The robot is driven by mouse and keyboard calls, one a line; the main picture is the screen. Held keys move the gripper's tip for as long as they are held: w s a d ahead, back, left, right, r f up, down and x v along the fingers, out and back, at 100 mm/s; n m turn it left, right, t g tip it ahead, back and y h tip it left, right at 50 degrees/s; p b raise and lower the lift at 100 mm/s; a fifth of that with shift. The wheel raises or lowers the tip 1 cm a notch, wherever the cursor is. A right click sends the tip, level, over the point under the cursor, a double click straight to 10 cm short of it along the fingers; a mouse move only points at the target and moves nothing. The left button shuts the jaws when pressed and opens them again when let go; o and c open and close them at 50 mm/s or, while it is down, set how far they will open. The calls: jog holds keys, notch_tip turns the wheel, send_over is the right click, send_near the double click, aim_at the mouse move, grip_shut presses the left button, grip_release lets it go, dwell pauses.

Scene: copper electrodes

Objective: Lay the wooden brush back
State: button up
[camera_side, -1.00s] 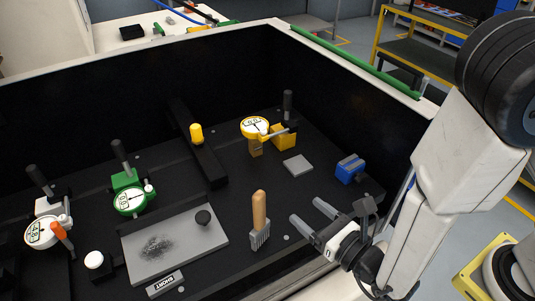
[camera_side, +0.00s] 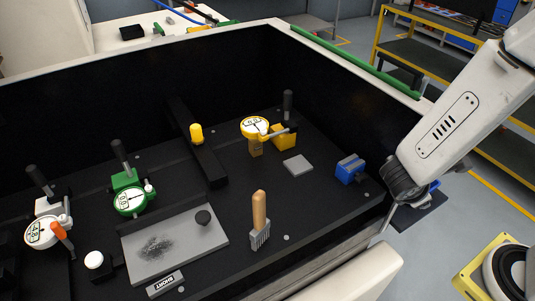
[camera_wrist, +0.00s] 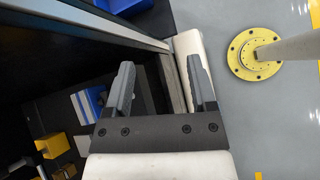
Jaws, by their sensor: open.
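In the side view my arm is at the right, outside the bin wall, and the fingers are hidden there. The brush does not show in the wrist view.
A grey plate (camera_side: 155,257) with dark powder and a black knob lies left of the brush. Dial gauges in green (camera_side: 130,200), yellow (camera_side: 255,128) and white (camera_side: 41,232) stand around. A blue block (camera_side: 350,169) sits near the right wall. Floor right of the brush is clear.

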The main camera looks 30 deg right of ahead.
jog(key=w+r+m+y, duration=0.1)
jog(key=m+y, duration=0.2)
jog(key=m, duration=0.2)
jog(key=w+a+r+m+t+y, duration=0.1)
jog(key=w+m+y, duration=0.1)
jog(key=m, duration=0.3)
jog(key=w+a+r+m+y, duration=0.1)
jog(key=m+y, duration=0.3)
jog(key=shift+w+m+t, duration=0.15)
jog(key=shift+m+t, duration=0.15)
jog(key=shift+m, duration=0.1)
jog(key=shift+c, duration=0.3)
